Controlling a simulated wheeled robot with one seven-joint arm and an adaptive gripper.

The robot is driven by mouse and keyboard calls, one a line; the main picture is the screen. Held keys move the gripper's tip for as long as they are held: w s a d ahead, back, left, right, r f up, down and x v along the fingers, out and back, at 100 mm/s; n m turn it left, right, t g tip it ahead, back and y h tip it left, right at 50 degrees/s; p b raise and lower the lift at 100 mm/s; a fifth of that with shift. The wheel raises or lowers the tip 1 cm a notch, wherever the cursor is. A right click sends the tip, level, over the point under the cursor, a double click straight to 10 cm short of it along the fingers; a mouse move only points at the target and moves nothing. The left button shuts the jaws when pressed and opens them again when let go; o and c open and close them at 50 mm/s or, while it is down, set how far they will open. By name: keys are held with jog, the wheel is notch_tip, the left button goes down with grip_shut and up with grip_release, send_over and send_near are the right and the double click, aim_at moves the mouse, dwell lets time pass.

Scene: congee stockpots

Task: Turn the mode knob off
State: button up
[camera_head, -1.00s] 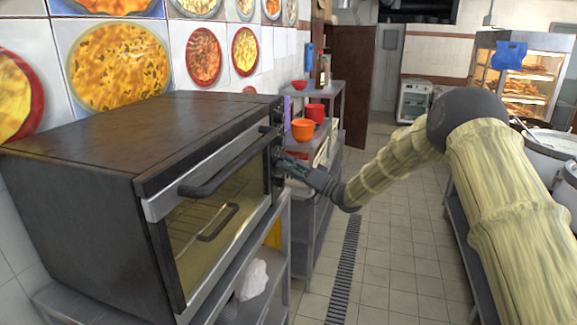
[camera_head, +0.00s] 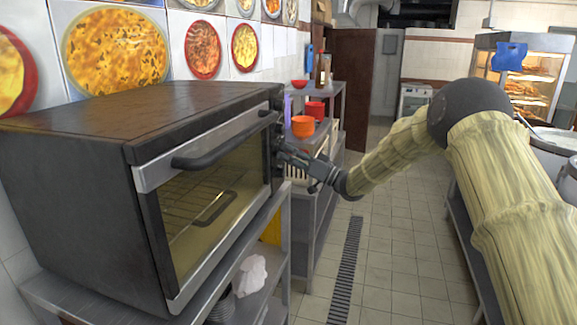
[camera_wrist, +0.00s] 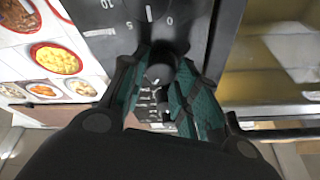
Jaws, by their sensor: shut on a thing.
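The dark toaster oven (camera_head: 90,190) stands at the left in the head view, its glass door closed with a black bar handle (camera_head: 225,140). Its control panel (camera_head: 277,120) is on the right end of the front, seen edge-on. In the wrist view the black panel (camera_wrist: 115,20) carries white dial marks and numbers. My gripper (camera_wrist: 165,85) has its two green-padded fingers closed around a black knob (camera_wrist: 160,72) on this panel. It also shows in the head view (camera_head: 284,155), touching the panel. I cannot tell from the markings which knob it is, and its pointer position is mostly hidden.
The oven is on a metal shelf (camera_head: 245,250) with a white crumpled thing (camera_head: 251,275) below. Orange (camera_head: 303,126) and red pots (camera_head: 315,110) stand on a side table behind my gripper. The tiled floor (camera_head: 400,270) in the middle is clear.

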jog(key=n+g+b, duration=0.2)
jog(key=n+b, duration=0.2)
jog(key=b, duration=0.1)
jog(key=n+g+y+b, duration=0.1)
jog(key=n+g+b, duration=0.1)
jog(key=n+b, duration=0.3)
jog(key=shift+w+f, duration=0.1)
jog(key=shift+w, duration=0.05)
jog(key=shift+n+b, duration=0.3)
jog(key=shift+n, duration=0.2)
jog(key=o, duration=1)
jog(key=shift+d, duration=0.1)
jog(key=v, duration=1.2)
jog(key=shift+w, duration=0.15)
